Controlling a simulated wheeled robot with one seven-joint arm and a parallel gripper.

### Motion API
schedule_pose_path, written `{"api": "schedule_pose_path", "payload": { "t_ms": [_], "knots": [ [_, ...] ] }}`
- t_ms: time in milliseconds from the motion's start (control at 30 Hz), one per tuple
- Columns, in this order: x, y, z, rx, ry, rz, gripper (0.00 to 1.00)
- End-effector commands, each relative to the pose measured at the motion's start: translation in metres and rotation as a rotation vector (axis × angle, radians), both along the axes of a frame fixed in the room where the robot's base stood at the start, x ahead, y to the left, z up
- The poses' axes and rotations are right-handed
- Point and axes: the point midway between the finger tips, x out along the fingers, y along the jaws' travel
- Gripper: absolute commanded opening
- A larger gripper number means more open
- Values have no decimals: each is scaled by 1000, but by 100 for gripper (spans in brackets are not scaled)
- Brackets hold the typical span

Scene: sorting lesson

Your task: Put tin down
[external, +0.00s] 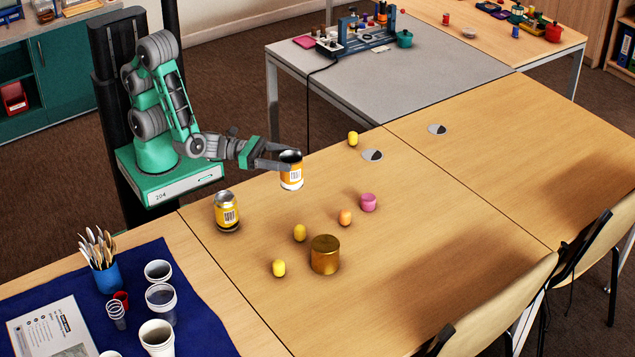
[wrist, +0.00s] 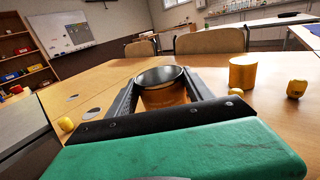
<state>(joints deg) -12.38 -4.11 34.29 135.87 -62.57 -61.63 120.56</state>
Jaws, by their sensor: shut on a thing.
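A tin (external: 291,172) with an orange-yellow and white label and an open dark top is between the fingers of my gripper (external: 286,160). My gripper is shut on it and holds it upright over the wooden table (external: 430,220); I cannot tell for sure how far its base is above the top. In the wrist view the tin (wrist: 161,88) shows its metal rim between the two dark fingers (wrist: 160,97). A second yellow tin (external: 227,212) stands upright on the table, left of and nearer than the held one.
A blue mat (external: 205,325) with cups lies at the lower left. The table's right part is clear; chairs (external: 500,305) line its near edge.

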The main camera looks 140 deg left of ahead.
Motion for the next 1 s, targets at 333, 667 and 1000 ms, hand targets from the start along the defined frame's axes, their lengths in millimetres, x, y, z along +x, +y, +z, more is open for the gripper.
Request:
{"api": "schedule_pose_path", "payload": {
  "t_ms": [333,667,1000],
  "knots": [
    [0,0,-56,0,-2,1,20],
    [0,1,-58,0,-1,2,62],
    [0,1,-57,0,-1,2,82]
  ]
}}
